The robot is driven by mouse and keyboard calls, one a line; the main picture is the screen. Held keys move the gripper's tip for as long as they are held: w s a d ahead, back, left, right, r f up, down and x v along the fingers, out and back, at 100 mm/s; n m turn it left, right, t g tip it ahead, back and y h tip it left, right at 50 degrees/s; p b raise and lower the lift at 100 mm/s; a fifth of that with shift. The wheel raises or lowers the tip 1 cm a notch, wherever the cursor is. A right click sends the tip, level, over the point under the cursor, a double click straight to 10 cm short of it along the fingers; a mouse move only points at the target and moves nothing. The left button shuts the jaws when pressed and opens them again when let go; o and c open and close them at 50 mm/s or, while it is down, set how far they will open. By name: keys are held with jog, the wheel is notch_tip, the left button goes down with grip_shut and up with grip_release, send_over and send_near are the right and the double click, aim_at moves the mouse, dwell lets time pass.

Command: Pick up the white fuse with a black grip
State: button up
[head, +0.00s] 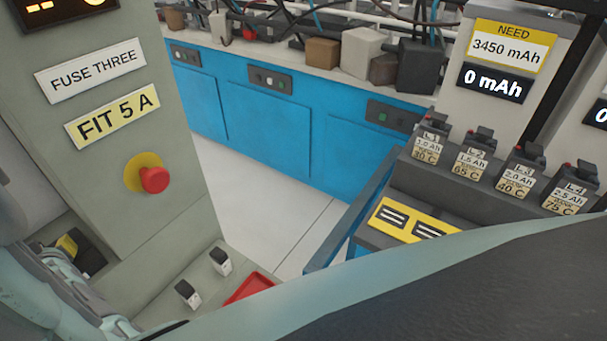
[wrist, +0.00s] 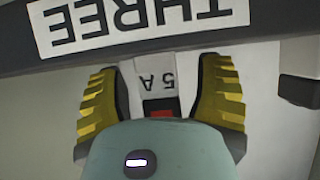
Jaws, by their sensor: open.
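In the wrist view, a white piece marked "5 A" (wrist: 160,80) with a dark part below it lies between the two yellow fingers of my gripper (wrist: 161,72). Gaps show on both sides, so the fingers stand apart from it. My gripper's palm hides its lower end. In the head view, two small white fuses with black grips stand on the ledge, one nearer (head: 187,293) and one farther (head: 220,261). A yellow finger of my gripper (head: 67,243) shows at the lower left; what is between the fingers is hidden there.
The grey cabinet (head: 110,170) carries the labels FUSE THREE (head: 90,70) and FIT 5 A (head: 112,122), and a red button (head: 154,179). A red tray (head: 250,287) lies beside the ledge. Several batteries (head: 471,155) stand at the right. Open floor (head: 270,220) lies between.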

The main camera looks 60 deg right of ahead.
jog(key=shift+o, duration=0.2)
jog(key=shift+s, duration=0.1)
grip_shut()
